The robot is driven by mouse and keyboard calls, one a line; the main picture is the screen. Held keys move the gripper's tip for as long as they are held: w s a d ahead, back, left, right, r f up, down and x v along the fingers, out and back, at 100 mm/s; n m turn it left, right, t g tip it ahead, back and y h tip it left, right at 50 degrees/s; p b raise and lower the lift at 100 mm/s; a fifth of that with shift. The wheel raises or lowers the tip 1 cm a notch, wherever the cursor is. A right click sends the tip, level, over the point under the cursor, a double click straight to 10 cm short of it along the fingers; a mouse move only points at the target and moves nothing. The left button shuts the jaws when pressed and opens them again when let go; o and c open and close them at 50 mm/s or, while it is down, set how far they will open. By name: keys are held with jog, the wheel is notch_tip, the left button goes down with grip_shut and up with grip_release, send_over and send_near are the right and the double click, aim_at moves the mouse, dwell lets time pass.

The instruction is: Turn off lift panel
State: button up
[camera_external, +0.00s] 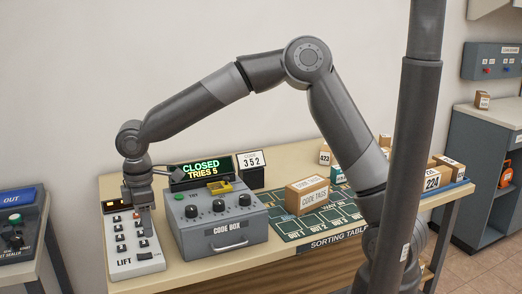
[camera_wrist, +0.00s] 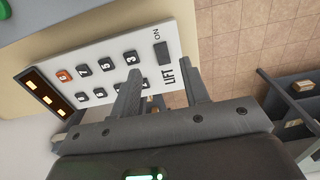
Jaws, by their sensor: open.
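The lift panel (camera_external: 134,246) is a white slab at the left end of the table, with several dark buttons, a red-orange button, a lit amber display (camera_external: 112,204) and the label LIFT. Its dark switch (camera_external: 144,256) sits near the front end. In the wrist view the panel (camera_wrist: 112,58) shows the display on the left and the switch (camera_wrist: 163,52) beside the word ON. My gripper (camera_external: 147,233) is over the panel, pointing down. In the wrist view my gripper (camera_wrist: 162,82) is open and empty, its fingers on either side of the LIFT label. Contact with the panel cannot be told.
A grey code box (camera_external: 220,222) with knobs stands right of the panel, with a sign (camera_external: 200,171) reading CLOSED, TRIES 5 behind it. A CODE TAGS carton (camera_external: 307,196) lies on the green sorting mat (camera_external: 290,228). Another console (camera_external: 17,228) is at far left.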

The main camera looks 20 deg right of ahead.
aim_at(152, 254)
notch_tip(152, 254, down, 8)
jog(key=shift+r, duration=0.2)
jog(key=shift+c, duration=0.3)
